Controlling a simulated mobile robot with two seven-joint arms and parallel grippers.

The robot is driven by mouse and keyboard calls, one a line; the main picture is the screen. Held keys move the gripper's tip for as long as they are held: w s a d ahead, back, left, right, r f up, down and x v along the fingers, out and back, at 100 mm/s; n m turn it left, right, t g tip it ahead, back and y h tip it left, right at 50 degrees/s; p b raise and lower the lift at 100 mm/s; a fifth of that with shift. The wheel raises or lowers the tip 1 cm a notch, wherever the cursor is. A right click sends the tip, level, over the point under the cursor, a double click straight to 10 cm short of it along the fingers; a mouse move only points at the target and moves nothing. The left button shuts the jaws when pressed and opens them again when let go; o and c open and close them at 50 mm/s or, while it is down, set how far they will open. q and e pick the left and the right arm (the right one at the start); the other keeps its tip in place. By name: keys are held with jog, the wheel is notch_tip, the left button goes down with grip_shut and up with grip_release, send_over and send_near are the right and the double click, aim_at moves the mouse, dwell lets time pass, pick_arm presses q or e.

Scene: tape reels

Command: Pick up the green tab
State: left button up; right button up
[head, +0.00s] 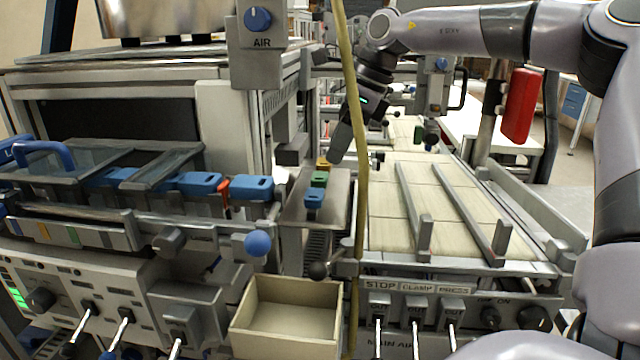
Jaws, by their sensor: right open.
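The green tab (319,179) is small and sits on a grey metal plate (336,205) near the middle of the head view. It lies between a yellow-orange tab (324,166) behind it and a blue tab (314,197) in front. My right gripper (336,158) reaches down from the upper right, its fingertips a little above and to the right of the tabs. It is open, with nothing seen between the fingers. My left gripper does not show.
The yellow hose (360,200) hangs upright just right of the plate. Blue blocks (252,188) lie in a rail to the left. An empty beige box (290,315) stands below. A slatted conveyor bed (450,205) with metal rails lies to the right.

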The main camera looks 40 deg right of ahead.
aim_at(321, 176)
jog(key=x, duration=0.5)
jog(key=shift+w+a+f, duration=0.15)
jog(key=shift+w+f, duration=0.1)
jog(key=shift+f, duration=0.05)
jog(key=c, duration=0.8)
jog(key=shift+r, duration=0.1)
